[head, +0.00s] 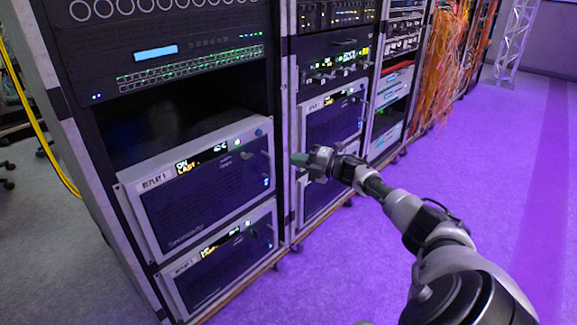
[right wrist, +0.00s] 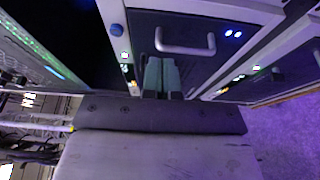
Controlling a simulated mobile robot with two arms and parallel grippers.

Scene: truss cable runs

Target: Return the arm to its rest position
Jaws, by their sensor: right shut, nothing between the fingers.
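My right arm (head: 440,240) reaches in from the lower right of the head view toward the equipment racks. My right gripper (head: 300,160) is shut and empty, in front of the upright between the left and middle racks. In the right wrist view its two greenish fingers (right wrist: 161,75) are pressed together, just below a silver handle (right wrist: 186,47) on a dark unit. The fingers look close to the handle; I cannot tell whether they touch it. My left gripper is not in view.
The left rack holds a unit labelled REPLAY 1 (head: 205,190) with another below it (head: 225,262). More racks stand behind. Orange cables (head: 437,65) hang at the back, near a metal truss (head: 514,40). The purple-lit floor (head: 500,170) at right is clear. A yellow cable (head: 38,130) hangs left.

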